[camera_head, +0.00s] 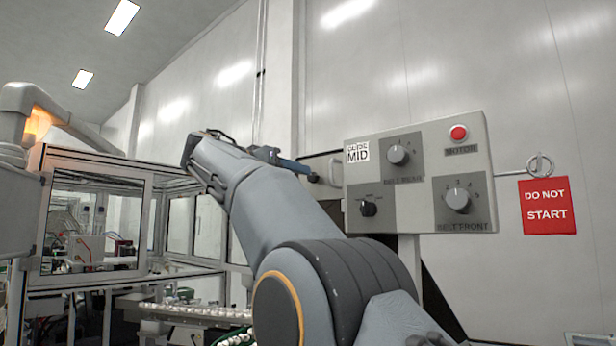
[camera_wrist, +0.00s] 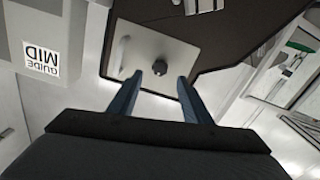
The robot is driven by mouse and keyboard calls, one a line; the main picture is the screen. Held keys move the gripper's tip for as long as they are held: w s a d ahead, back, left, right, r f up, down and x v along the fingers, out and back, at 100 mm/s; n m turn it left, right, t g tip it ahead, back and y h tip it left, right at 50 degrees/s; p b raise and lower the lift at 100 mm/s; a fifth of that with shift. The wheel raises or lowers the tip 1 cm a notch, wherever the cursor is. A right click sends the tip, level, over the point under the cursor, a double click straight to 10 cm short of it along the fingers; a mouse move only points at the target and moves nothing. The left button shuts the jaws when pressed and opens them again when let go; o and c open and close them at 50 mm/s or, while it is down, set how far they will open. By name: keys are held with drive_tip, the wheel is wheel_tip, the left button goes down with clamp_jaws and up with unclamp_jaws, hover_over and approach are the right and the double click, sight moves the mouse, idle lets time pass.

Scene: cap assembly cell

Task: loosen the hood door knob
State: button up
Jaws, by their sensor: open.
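The hood door (camera_wrist: 183,50) shows in the wrist view as a light grey panel with a pale handle (camera_wrist: 122,52) at its left. A small dark round knob (camera_wrist: 160,67) sits on its lower part. My gripper (camera_wrist: 159,77) is open, with one blue finger on each side of the knob in the picture. I cannot tell how far the fingertips are from the knob or whether they touch.
A control panel (camera_head: 420,215) with dials and a red button (camera_head: 459,133) stands right of my gripper. A red "DO NOT START" sign (camera_head: 548,205) hangs farther right. A glazed machine enclosure (camera_head: 95,272) stands at left.

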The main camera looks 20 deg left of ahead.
sight(311, 178)
drive_tip(key=shift+p+x, duration=1.5)
drive_tip(key=shift+x, duration=1.4)
drive_tip(key=shift+c, duration=0.4)
drive_tip(key=c, duration=1)
drive_tip(key=shift+o, duration=0.2)
